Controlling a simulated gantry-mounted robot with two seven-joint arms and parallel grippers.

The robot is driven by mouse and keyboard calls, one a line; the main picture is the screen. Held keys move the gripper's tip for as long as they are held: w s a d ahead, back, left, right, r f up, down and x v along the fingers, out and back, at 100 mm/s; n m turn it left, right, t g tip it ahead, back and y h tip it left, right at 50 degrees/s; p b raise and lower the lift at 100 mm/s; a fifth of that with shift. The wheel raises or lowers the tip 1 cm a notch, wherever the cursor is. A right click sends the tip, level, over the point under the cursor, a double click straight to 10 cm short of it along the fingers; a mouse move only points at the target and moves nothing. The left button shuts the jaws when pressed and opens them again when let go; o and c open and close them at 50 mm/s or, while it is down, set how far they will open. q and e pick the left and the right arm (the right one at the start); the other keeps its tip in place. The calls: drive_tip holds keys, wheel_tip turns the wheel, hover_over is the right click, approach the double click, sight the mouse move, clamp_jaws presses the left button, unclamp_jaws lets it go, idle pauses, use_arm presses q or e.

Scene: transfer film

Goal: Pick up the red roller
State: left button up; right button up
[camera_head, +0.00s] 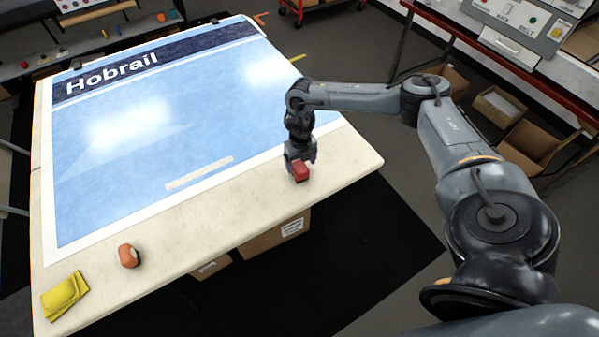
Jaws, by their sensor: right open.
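A small red object (301,173), taken as the red roller, is on the white table (215,222) near its right front edge. My right gripper (300,160) is right over it, pointing down, with its jaws open around or just behind the top of it. I cannot tell whether the fingers touch it. The gripper partly hides its far side. My left gripper is not in view.
A blue film sheet (200,120) marked "Hobrail" covers most of the table, with a pale strip (199,172) on it. An orange-brown object (128,256) and a folded yellow cloth (65,296) lie at the front left. Cardboard boxes (275,238) stand below.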

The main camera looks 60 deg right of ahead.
sight(300, 166)
drive_tip(key=shift+f+b, duration=0.5)
drive_tip(key=shift+f, duration=2.15)
drive_tip(key=shift+w, duration=0.1)
drive_tip(key=shift+c, duration=0.5)
drive_tip(key=c, duration=1)
drive_tip(key=shift+c, duration=0.2)
drive_tip(key=shift+r, duration=0.1)
drive_tip(key=shift+r, duration=0.4)
wheel_tip(300, 166, up, 3)
drive_tip(key=shift+r+p, duration=0.1)
drive_tip(key=shift+p, duration=0.4)
drive_tip(key=s+a+r+p, duration=0.2)
drive_tip(key=s+r, duration=0.5)
drive_tip(key=s, duration=0.4)
drive_tip(key=shift+a, duration=0.65)
